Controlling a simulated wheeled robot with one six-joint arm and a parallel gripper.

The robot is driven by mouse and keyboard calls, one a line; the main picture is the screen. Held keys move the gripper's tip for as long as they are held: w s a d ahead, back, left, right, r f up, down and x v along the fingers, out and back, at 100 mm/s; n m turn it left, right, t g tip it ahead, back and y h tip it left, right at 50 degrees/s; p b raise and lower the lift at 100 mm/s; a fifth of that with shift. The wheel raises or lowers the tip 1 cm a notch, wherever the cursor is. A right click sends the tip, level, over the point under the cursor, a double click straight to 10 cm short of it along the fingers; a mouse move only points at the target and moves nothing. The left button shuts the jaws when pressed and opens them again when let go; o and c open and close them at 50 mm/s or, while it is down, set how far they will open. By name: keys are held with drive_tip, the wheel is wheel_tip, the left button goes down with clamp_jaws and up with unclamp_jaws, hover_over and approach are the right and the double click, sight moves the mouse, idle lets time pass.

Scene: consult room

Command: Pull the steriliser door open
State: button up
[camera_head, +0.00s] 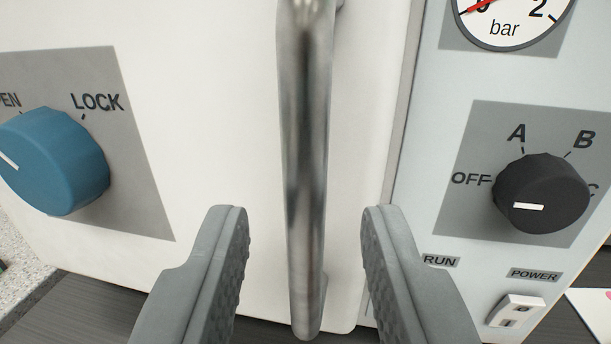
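The steriliser door (215,135) is a white panel that fills the left and middle of the view. Its right edge lies against the control panel, and it looks closed. A shiny metal bar handle (305,160) stands upright on the door near that edge. My gripper (306,225) is open, with one grey finger on each side of the handle's lower part. A gap shows between each finger and the bar. A blue knob (60,160) sits on the door's left between the partly cut-off OPEN and LOCK marks; its white line points to the upper left, towards OPEN.
The control panel (430,170) at the right bears a black knob (540,195), a pressure gauge (515,18) marked bar, and a white power switch (515,315). A dark surface (85,310) shows below the door, and a speckled light surface (22,270) at the lower left.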

drive_tip(key=shift+w, duration=0.5)
clamp_jaws()
drive_tip(key=shift+s, duration=0.1)
